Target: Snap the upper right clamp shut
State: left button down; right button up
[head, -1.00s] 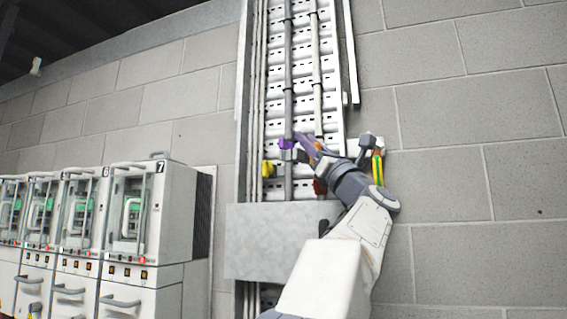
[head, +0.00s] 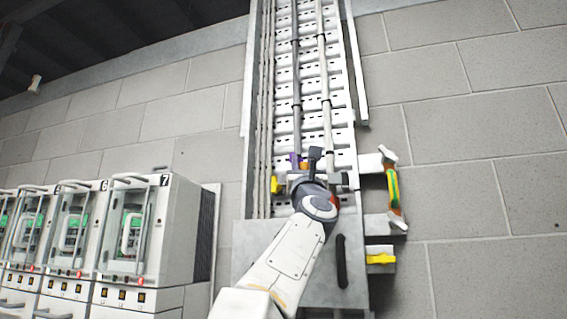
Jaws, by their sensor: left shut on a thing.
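A tall slotted tray (head: 312,92) rises up the wall with a grey cable on the left and a white cable (head: 327,110) on the right. A purple clamp (head: 295,160) shows at the left cable, and a yellow clamp (head: 277,185) lower to its left. A little of an orange-red clamp (head: 334,200) shows right of my wrist. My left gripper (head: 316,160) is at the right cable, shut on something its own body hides. From its place this appears to be the upper right clamp, whose flap I cannot see. My right gripper is out of view.
A grey panel (head: 260,262) with a black handle crosses the tray's lower part. A bracket with a green, yellow and red piece (head: 393,190) juts out on the right, above a yellow block (head: 381,259). Cabinets (head: 150,235) stand at left. The upper tray is clear.

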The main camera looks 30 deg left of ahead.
pick_arm(q)
jog(key=shift+a, duration=0.1)
dwell(0.3)
jog(key=c, duration=0.6)
grip_release()
jog(key=b+v, duration=0.9)
jog(key=v, duration=0.1)
jog(key=shift+f, duration=0.2)
jog(key=shift+s, duration=0.1)
